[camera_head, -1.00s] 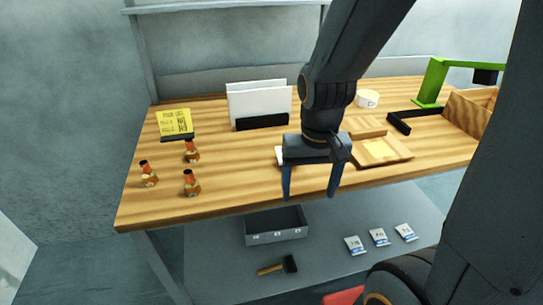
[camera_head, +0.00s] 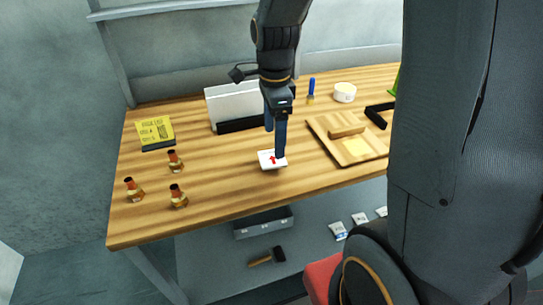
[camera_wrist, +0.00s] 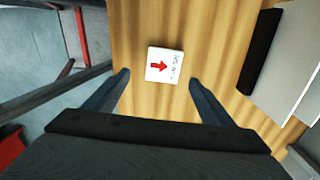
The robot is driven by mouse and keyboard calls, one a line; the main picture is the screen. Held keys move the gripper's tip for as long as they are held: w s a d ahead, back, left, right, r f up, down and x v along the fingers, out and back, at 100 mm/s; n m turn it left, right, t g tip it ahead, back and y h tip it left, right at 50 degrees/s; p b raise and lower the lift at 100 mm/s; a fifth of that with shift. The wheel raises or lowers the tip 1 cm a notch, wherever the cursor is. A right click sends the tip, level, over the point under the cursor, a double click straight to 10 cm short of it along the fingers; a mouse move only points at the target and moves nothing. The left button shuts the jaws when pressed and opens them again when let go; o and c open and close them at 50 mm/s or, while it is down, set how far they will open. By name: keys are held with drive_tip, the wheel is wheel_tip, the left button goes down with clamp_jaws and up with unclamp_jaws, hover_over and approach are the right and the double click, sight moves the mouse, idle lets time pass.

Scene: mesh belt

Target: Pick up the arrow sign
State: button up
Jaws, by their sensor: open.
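The arrow sign (camera_head: 267,161) is a small white square with a red arrow. It lies flat on the wooden table near its front edge. In the wrist view the sign (camera_wrist: 165,66) is fully visible, with the red arrow and some small dark marks. My gripper (camera_head: 275,140) is above the table, right by the sign, and its fingers overlap the sign's upper right part in the head view. In the wrist view my gripper (camera_wrist: 160,80) is open and empty, its two blue fingers apart on either side, with the sign lying between and slightly beyond the tips.
A white panel holder (camera_head: 235,103) stands behind the sign. Several small bottles (camera_head: 178,197) and a yellow card stand (camera_head: 156,131) are at left. A wooden board (camera_head: 321,127) is at right. A grey bin (camera_head: 263,222) is on the shelf below.

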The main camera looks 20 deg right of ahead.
sight(273, 158)
drive_tip(key=shift+w+f+p, duration=0.2)
drive_tip(key=shift+f+p, duration=0.35)
drive_tip(key=shift+f, duration=1.05)
drive_tip(key=shift+w+f+p, duration=0.15)
drive_tip(key=shift+f+p, duration=0.35)
drive_tip(key=shift+f, duration=1.1)
drive_tip(key=c, duration=1.1)
drive_tip(key=shift+c, duration=0.3)
drive_tip(key=shift+r, duration=0.15)
